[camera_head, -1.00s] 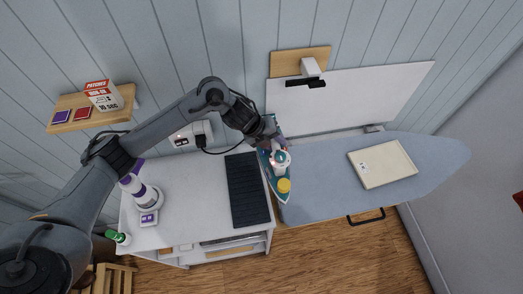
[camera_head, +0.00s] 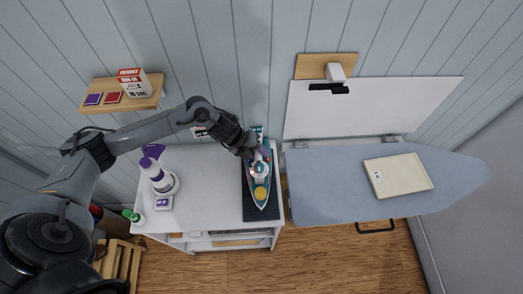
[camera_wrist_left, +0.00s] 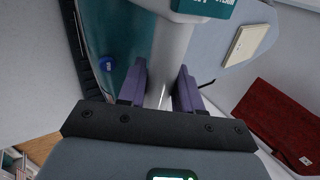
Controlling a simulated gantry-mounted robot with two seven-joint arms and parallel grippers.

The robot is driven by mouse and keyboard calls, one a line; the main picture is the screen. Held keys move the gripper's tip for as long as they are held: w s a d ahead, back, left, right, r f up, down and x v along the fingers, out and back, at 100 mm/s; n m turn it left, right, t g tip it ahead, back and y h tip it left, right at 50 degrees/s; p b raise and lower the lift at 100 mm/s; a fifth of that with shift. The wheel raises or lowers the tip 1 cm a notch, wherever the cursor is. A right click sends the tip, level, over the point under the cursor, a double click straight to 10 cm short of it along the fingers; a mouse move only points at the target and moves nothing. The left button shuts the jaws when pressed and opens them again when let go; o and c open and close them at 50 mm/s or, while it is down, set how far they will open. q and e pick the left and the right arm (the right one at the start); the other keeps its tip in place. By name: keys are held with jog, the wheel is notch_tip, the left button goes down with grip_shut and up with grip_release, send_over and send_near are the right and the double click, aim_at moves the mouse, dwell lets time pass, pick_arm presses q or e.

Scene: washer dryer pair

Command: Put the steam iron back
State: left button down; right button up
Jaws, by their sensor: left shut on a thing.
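My left gripper (camera_head: 256,156) is shut on the iron's handle. In the left wrist view, its purple fingers (camera_wrist_left: 160,88) sit on both sides of the pale handle, with the teal body of the iron (camera_wrist_left: 125,40) beyond. My right gripper is not in view.
The ironing board (camera_head: 330,195) is folded down at right, with a cream tray (camera_head: 397,176) on it. A white-purple bottle (camera_head: 158,177) and a green-capped bottle (camera_head: 133,216) stand at the left of the white top (camera_head: 205,175). A wooden shelf (camera_head: 125,99) holds boxes.

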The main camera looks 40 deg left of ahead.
pick_arm(q)
jog(key=shift+f, duration=1.8)
jog(key=c, duration=1.2)
grip_release()
jog(key=shift+f, duration=0.2)
jog(key=o, duration=0.4)
jog(key=shift+o, duration=0.2)
jog(key=shift+r, duration=0.15)
jog(key=shift+s+a+r+p, duration=0.2)
jog(key=shift+r+p, duration=0.35)
jog(key=shift+p, duration=0.1)
jog(key=shift+p+v, duration=1.1)
jog(key=shift+v, duration=0.35)
